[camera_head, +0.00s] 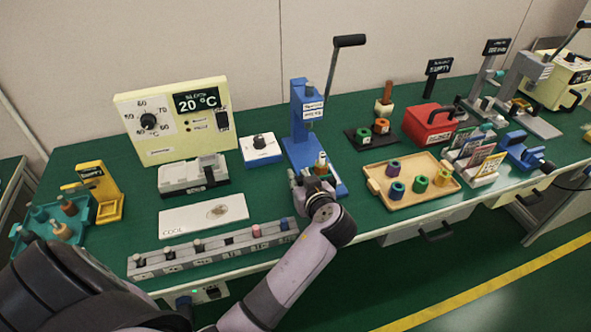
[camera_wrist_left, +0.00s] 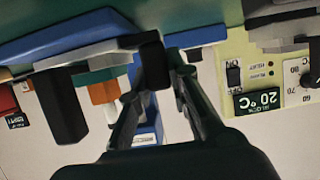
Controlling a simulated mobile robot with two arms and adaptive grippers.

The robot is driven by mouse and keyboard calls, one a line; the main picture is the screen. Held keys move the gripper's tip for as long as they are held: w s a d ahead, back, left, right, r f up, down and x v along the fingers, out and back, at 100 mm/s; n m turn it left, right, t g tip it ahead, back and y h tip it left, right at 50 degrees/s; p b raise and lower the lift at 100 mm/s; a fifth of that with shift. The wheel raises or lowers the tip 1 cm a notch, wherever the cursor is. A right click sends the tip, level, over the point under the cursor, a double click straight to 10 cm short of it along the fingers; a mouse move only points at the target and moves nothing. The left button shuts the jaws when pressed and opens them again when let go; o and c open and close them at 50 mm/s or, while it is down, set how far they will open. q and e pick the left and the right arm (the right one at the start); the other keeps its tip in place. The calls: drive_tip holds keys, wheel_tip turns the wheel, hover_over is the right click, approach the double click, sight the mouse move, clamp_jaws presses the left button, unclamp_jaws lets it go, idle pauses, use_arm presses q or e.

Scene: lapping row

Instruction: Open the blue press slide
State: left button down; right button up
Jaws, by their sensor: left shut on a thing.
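The blue press (camera_head: 303,125) stands upright at the middle of the green bench, with a long lever with a black grip (camera_head: 348,41) raised above it. Its low blue front part (camera_head: 341,188) shows beside my left gripper (camera_head: 311,186), which is at the front of the press. My left gripper is shut on the press slide, whose held part is mostly hidden by the fingers. In the left wrist view, turned upside down, the fingers (camera_wrist_left: 168,62) meet at a dark part near a blue slab (camera_wrist_left: 70,38). An orange piece (camera_wrist_left: 104,92) sits close by. My right gripper is not in view.
Left of the press are a blue-and-white knob box (camera_head: 261,150), a white cool plate (camera_head: 203,215) and a grey slotted rack (camera_head: 212,247). Right of it is a wooden tray (camera_head: 414,205) with several coloured rings. Some green bench shows between press and tray.

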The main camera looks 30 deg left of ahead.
use_arm(q)
drive_tip(key=c, duration=1.5)
unclamp_jaws()
drive_tip(key=shift+c, duration=0.2)
drive_tip(key=shift+o, duration=0.3)
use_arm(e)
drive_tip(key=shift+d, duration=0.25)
use_arm(q)
drive_tip(key=v, duration=0.7)
drive_tip(key=shift+s+d+r, duration=0.1)
drive_tip(key=shift+d, duration=0.05)
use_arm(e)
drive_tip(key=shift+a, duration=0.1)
